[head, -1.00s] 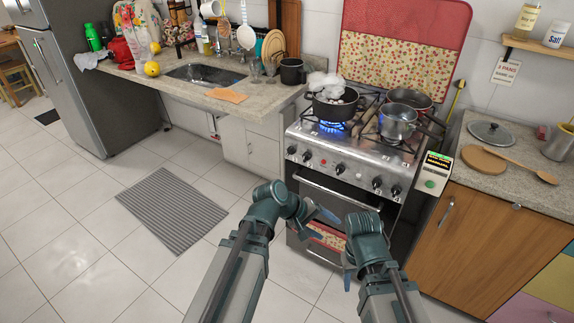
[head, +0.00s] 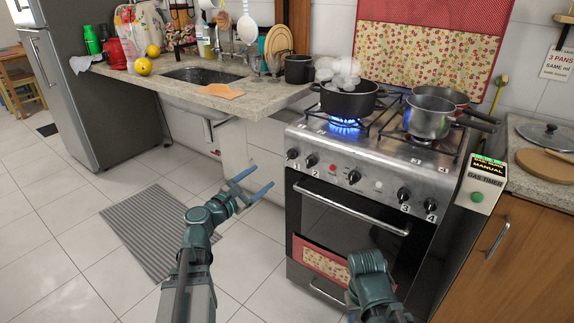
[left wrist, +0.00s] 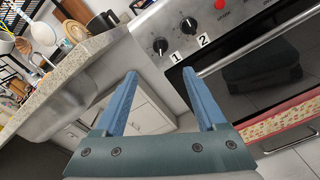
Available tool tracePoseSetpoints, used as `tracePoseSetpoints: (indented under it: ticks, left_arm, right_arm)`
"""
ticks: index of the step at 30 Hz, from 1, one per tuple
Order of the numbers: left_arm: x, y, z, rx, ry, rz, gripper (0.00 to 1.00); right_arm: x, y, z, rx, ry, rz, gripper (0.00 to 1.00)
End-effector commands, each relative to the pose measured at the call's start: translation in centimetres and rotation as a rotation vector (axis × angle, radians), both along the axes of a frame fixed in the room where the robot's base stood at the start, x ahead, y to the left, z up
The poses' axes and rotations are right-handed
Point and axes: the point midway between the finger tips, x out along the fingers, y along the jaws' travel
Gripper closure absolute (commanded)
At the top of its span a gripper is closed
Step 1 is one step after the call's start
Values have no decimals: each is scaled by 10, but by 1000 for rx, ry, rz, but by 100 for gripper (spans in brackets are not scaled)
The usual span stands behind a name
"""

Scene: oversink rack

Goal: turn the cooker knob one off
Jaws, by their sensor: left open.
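Cooker knob one (head: 293,153) is a black knob at the left end of the steel stove front, with a "1" label below it. It also shows in the left wrist view (left wrist: 160,45), top middle, just beyond my fingertips. My left gripper (head: 262,180) is open and empty, left of and a little below the knob, apart from it. Its two blue fingers (left wrist: 160,72) point toward the panel. Knob two (head: 312,160) sits right beside knob one. My right gripper is low in front of the oven; its fingers are hidden behind the wrist.
Blue flame burns under a steaming black pot (head: 348,100) and a steel pan (head: 428,117). Knobs three (head: 404,194) and four (head: 430,204) are at the right. The oven handle (head: 350,208) sticks out below the panel. The counter (head: 225,110) edge is left of the stove.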

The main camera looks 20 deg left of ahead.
Motion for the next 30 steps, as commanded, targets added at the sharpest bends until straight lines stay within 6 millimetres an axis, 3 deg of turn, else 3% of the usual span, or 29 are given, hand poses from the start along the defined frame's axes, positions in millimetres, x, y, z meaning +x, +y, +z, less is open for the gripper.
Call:
tracePoseSetpoints:
  ticks: [5,21,30]
  left_arm:
    - [7,-2,1,0,0,-1,27]
    - [101,-36,0,3,-1,-4,27]
    - [127,-46,0,3,-1,-4,27]
  right_arm:
    - [0,0,1,0,0,0,52]
    - [0,0,1,0,0,0,52]
    - [0,0,1,0,0,0,52]
